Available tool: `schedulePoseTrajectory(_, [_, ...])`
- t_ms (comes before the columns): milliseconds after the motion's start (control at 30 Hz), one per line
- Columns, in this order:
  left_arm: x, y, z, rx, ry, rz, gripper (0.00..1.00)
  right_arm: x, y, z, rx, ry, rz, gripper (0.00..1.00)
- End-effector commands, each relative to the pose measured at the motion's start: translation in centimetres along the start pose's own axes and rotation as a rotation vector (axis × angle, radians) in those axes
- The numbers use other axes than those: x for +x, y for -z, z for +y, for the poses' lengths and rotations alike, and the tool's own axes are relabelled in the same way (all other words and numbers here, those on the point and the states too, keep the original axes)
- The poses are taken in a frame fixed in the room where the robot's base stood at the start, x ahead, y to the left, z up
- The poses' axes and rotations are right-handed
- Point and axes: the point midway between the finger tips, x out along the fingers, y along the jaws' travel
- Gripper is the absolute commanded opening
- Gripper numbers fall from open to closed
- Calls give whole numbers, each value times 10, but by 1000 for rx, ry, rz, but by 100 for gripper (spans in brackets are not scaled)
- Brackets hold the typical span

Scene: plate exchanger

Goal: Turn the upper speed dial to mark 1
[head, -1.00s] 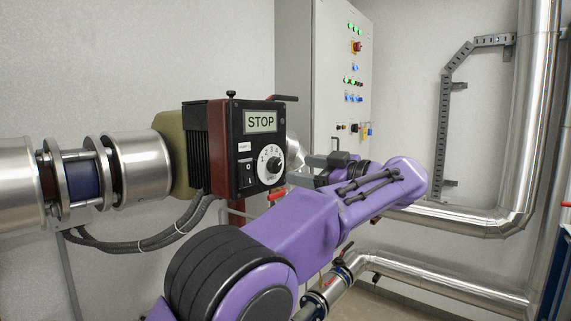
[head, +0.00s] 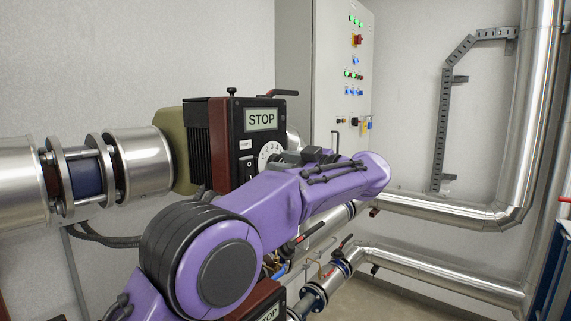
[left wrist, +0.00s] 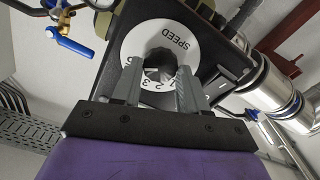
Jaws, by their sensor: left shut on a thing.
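The knob's pointer mark cannot be made out. My right gripper is not in view.
A switch panel (head: 246,166) sits left of the dial. A grey cabinet (head: 320,60) stands behind, with steel pipes (head: 450,220) to the right. A blue-handled valve (left wrist: 75,45) shows in the wrist view.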

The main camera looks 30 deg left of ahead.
Motion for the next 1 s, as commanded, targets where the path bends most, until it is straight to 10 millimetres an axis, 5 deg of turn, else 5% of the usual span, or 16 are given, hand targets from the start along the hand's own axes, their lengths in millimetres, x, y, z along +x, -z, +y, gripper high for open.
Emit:
schedulePoseTrajectory(367, [-1, -1, 0, -159, -1, 1, 13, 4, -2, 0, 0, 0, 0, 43])
schedulePoseTrajectory(1000, [-1, -4, -2, -757, -1, 0, 13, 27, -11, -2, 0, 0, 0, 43])
